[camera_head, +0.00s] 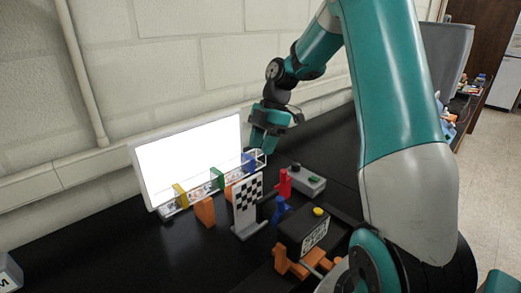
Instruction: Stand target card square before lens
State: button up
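The target card (247,206), a white plate with a black checker pattern, stands upright on a flat grey foot near the middle of the black table. I cannot tell whether it is exactly square to any lens. A dark box (290,233) with a yellow knob and a coded label stands to its right and nearer to me, above an orange clamp-like part (288,264). No lens is clearly visible. My gripper (262,146) is behind and above the card, by the right end of a clear rack. Its fingers are small and partly hidden, so their opening is unclear.
A bright white panel (190,160) stands behind the clear rack with yellow, green and blue pieces. Orange (205,212), red (284,184) and blue (280,210) pieces crowd the card. A grey button box (308,181) lies right. The table's left front is mostly bare.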

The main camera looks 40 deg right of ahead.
jog(key=s+a+r+m, duration=0.3)
jog(key=a+r, duration=0.1)
jog(key=a, duration=0.7)
jog(key=s+a+r+m, duration=0.2)
jog(key=s+a+m, duration=0.6)
jog(key=s+a, duration=0.8)
jog(key=s, duration=0.3)
jog(key=shift+s, duration=0.2)
